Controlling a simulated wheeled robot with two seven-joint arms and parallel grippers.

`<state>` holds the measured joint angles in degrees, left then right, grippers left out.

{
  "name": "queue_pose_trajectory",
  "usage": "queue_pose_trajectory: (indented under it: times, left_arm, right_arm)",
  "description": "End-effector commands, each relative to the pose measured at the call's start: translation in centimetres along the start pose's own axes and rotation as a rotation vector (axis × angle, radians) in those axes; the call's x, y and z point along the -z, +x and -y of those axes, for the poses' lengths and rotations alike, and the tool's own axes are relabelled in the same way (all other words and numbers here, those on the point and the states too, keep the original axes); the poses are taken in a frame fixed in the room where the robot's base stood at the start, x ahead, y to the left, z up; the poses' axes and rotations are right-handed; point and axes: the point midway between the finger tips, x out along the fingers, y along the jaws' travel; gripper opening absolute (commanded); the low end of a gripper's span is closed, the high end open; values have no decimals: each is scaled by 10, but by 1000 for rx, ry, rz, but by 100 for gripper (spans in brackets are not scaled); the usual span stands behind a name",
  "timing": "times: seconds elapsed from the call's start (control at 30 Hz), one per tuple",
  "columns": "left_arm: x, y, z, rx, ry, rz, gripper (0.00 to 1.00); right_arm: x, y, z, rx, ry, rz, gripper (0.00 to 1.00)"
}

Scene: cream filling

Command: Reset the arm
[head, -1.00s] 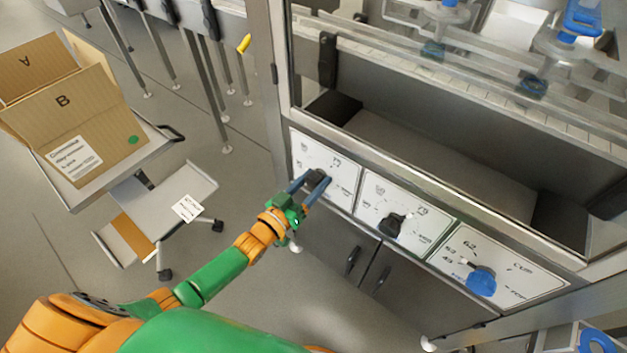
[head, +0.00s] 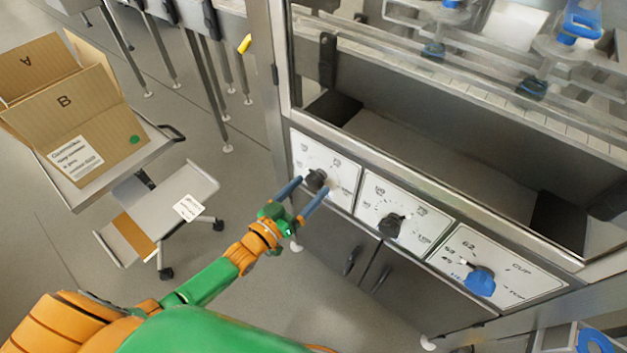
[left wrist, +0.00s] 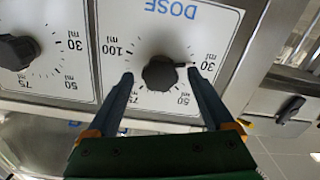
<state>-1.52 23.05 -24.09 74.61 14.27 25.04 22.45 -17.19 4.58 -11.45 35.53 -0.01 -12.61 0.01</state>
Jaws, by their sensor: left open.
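My left gripper (head: 306,192) is open, with its two blue fingers spread in front of the leftmost black dial knob (head: 316,179) on the machine's front panel. In the left wrist view the left gripper's fingers (left wrist: 164,80) stand on either side of this knob (left wrist: 160,73), apart from it. The knob's pointer is turned toward the 30 ml mark on a panel labelled DOSE (left wrist: 180,18). A second black knob (head: 391,226) and a blue knob (head: 481,281) are on the panels to the right. My right gripper is not in view.
A cart (head: 150,163) with a cardboard box (head: 85,115) stands on the left. Dark cabinet doors with handles (head: 350,262) are below the dials. The grey floor between cart and machine is open. A glass-fronted machine frame (head: 275,85) rises above the panel.

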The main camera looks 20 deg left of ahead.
Motion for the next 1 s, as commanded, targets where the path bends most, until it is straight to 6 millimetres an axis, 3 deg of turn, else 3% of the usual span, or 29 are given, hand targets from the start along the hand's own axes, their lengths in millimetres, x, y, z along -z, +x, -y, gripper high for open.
queue_pose_trajectory:
  times: [0.1,0.2,0.7,0.77,0.87,0.9,0.97,1.0]
  left_arm:
    - [0,-26,0,1,0,5,86]
    - [0,-39,0,1,0,2,86]
    - [-4,-45,2,14,6,21,86]
    - [-20,-52,11,63,24,100,86]
    - [-82,-93,31,202,79,387,86]
    - [-112,-121,36,254,100,534,86]
    - [-152,-169,34,308,121,751,86]
    - [-174,-203,29,328,129,887,86]
  right_arm:
    - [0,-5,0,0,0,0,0]
    - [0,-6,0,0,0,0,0]
    - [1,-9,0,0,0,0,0]
    - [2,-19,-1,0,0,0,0]
    - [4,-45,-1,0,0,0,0]
    - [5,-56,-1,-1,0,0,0]
    - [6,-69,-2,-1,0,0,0]
    - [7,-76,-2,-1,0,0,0]
